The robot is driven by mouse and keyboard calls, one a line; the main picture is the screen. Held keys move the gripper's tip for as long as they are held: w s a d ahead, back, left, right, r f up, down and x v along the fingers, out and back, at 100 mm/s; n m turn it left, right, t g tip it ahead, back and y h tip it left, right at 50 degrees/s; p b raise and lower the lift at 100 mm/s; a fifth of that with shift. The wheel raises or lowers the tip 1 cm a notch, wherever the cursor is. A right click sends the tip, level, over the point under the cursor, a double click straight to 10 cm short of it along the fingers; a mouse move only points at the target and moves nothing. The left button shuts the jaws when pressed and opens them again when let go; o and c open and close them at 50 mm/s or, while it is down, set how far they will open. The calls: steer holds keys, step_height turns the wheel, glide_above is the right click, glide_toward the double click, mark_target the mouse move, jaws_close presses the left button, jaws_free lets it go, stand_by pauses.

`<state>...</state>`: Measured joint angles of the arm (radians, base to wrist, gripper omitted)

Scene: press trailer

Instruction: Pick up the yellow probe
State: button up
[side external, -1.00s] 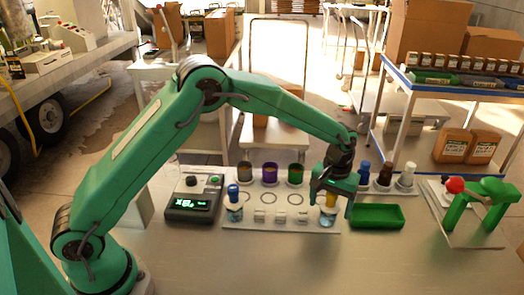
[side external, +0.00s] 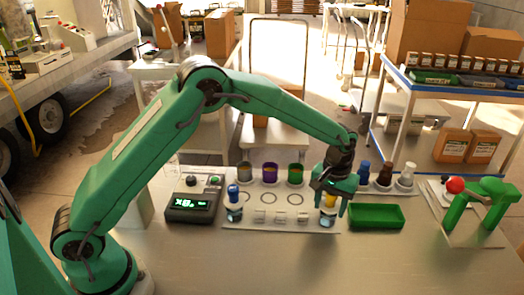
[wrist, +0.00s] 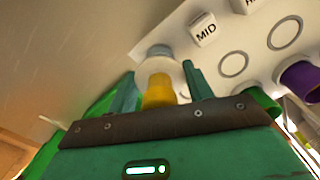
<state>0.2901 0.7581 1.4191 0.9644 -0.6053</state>
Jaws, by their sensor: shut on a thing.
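The yellow probe (side external: 330,200) stands upright at the right end of the white board, in a pale, clear-looking holder. Its upper part is hidden by my gripper in the side view. My gripper (side external: 332,204) points down over it, with its fingers shut on the probe's sides. In the wrist view the yellow probe (wrist: 158,92) sits between the two green fingers of my gripper (wrist: 162,90), its lower end in a pale round cup. I cannot tell whether the probe is clear of its holder.
A blue-capped probe (side external: 233,193) stands at the board's left end, beside a black meter (side external: 192,207). Grey, purple and green cups line the board's back. A green tray (side external: 376,216) lies right of my gripper, and a green press with a red knob (side external: 455,185) stands farther right.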

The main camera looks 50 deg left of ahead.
steer(key=shift+r, duration=0.1)
steer(key=shift+r, duration=0.5)
step_height(320, 180, up, 3)
steer(key=shift+r, duration=0.15)
steer(key=s+d+r, duration=0.6)
steer(key=s+d, duration=0.2)
steer(key=shift+s+r, duration=0.3)
steer(key=shift+a, duration=0.1)
steer(key=w+a+f+n, duration=0.2)
steer(key=w+a, duration=0.5)
steer(key=a, duration=0.5)
steer(key=w+a+f+n, duration=0.2)
steer(key=w+a, duration=0.5)
steer(key=a, duration=0.6)
steer(key=shift+a+n, duration=0.2)
steer(key=shift+n, duration=0.1)
steer(key=shift+f, duration=0.2)
